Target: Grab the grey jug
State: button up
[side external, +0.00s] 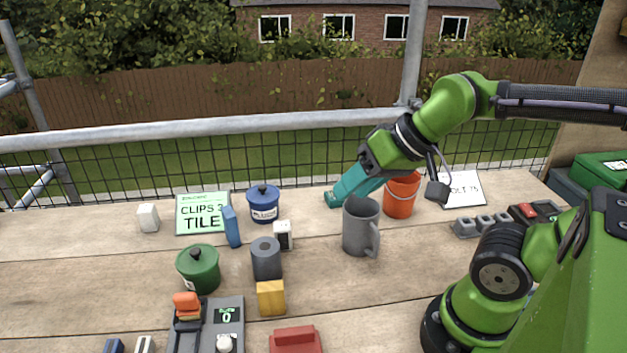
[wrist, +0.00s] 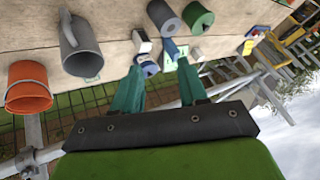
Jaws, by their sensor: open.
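The grey jug (side external: 357,226) stands upright on the wooden boards, its handle facing right and toward the camera. In the wrist view the jug (wrist: 82,50) shows to the left of my fingers, apart from them. My gripper (side external: 338,196) has teal fingers and is beyond the jug in the side view, partly hidden by its rim. In the wrist view my gripper (wrist: 158,66) is open, with nothing seen between its fingers.
An orange bucket (side external: 402,194) stands close to the right of the jug. A dark grey cylinder (side external: 266,258), a small white block (side external: 283,235), a blue lidded pot (side external: 263,204) and a green lidded pot (side external: 198,268) stand to the left. A metal rail (side external: 200,133) runs behind.

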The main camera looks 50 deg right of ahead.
jog(key=shift+o, duration=0.2)
jog(key=g+h, duration=0.2)
jog(key=g, duration=0.5)
send_over(378, 237)
notch_tip(378, 237, down, 4)
jog(key=f, duration=1.6)
jog(key=shift+w+d+f, duration=0.1)
jog(key=shift+d+f, duration=0.1)
jog(key=shift+d, duration=0.05)
grip_shut()
